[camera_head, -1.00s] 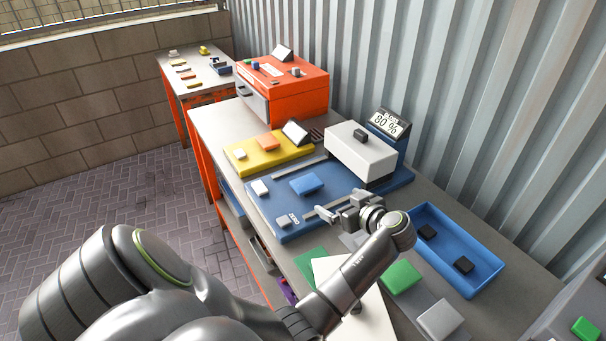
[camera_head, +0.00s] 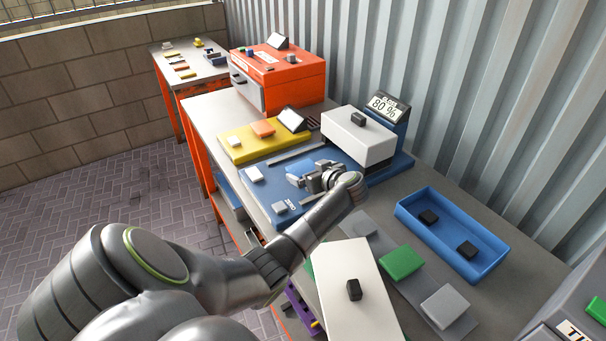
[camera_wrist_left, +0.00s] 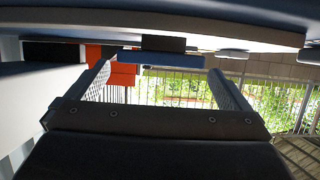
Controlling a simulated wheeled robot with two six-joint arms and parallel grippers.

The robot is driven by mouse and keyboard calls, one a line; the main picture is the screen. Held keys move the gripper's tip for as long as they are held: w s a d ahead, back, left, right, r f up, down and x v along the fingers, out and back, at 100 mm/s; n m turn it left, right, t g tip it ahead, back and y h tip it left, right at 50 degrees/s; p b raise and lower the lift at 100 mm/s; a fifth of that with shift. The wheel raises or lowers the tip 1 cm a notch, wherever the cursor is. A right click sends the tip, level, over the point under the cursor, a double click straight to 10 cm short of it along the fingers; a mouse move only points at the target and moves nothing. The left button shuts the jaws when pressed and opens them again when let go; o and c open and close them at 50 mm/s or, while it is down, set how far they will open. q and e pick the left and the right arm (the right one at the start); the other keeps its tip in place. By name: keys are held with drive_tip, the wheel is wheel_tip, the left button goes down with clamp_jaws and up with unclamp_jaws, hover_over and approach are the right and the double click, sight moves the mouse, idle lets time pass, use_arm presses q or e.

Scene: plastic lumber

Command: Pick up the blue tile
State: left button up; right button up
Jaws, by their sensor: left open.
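The blue tile (camera_head: 298,168) lies on the blue machine's flat plate (camera_head: 352,186). My left gripper (camera_head: 304,182) is low over the plate, right at the tile, and hides part of it in the head view. In the left wrist view, which looks upside down, the blue tile (camera_wrist_left: 160,59) shows ahead between the tips of the two open fingers, with a dark block against it. I cannot tell whether the fingers touch the tile. My right gripper is not in view.
A large white block (camera_head: 358,136) with a black knob stands close behind the gripper. A white tile (camera_head: 254,174) and a grey tile (camera_head: 280,207) sit on the plate. The yellow station (camera_head: 249,144) is beyond. A blue tray (camera_head: 446,241) stands at right.

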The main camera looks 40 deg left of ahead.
use_arm(q)
drive_tip(key=shift+w+a+f, duration=0.2)
drive_tip(key=shift+a+f, duration=0.2)
drive_tip(key=shift+a, duration=0.2)
drive_tip(key=shift+w+a, duration=0.1)
drive_tip(key=shift+a, duration=0.15)
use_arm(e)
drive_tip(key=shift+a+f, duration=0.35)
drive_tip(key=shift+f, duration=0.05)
use_arm(q)
drive_tip(key=shift+d, duration=0.1)
drive_tip(key=shift+c, duration=0.3)
